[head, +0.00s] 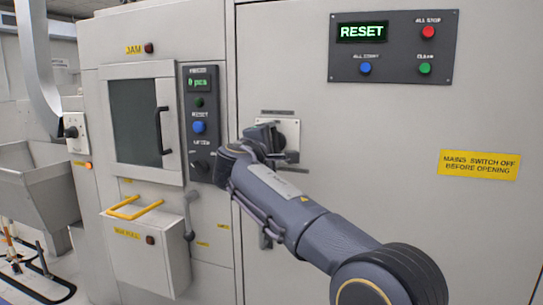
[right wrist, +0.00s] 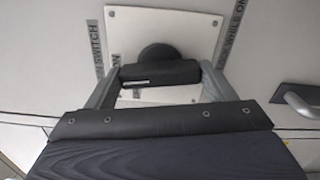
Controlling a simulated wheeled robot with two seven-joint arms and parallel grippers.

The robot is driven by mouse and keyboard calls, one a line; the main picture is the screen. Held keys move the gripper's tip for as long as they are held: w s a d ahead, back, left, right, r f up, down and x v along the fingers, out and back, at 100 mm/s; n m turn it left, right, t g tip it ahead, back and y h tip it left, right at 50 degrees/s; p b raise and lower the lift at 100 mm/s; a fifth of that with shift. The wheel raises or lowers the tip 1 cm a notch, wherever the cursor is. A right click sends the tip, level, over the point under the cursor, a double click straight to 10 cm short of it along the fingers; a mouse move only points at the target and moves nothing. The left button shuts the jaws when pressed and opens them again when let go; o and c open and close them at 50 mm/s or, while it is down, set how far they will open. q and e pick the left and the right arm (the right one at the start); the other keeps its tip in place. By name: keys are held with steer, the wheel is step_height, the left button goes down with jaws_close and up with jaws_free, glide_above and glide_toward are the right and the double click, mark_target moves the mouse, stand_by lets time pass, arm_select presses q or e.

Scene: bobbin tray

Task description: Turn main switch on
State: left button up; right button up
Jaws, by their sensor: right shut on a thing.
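The main switch has a black handle (right wrist: 160,74) and a round black hub (right wrist: 158,52) on a pale plate (head: 291,131) fixed to the grey cabinet door. My right gripper (head: 265,143) is at the plate and hides most of the switch in the head view. In the right wrist view, the two fingers of my right gripper (right wrist: 160,80) stand at either end of the handle and are shut on it. The handle lies across the picture there. Grey labels by the plate are partly readable, with "SWITCH" on the left. My left gripper is not in view.
A dark panel (head: 393,47) with a lit "RESET" display and several buttons sits above right. A yellow sign (head: 479,165) reads "MAINS SWITCH OFF BEFORE OPENING". A metal door handle (right wrist: 301,105) is right of the plate. A control strip (head: 200,160) stands left.

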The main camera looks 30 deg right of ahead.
steer(key=shift+f+m+b, duration=0.1)
steer(key=shift+m+b, duration=0.55)
steer(key=shift+m, duration=0.25)
steer(key=o, duration=1)
steer(key=b+v, duration=0.1)
steer(key=v, duration=0.6)
steer(key=shift+s+a, duration=0.25)
steer(key=shift+a, duration=0.05)
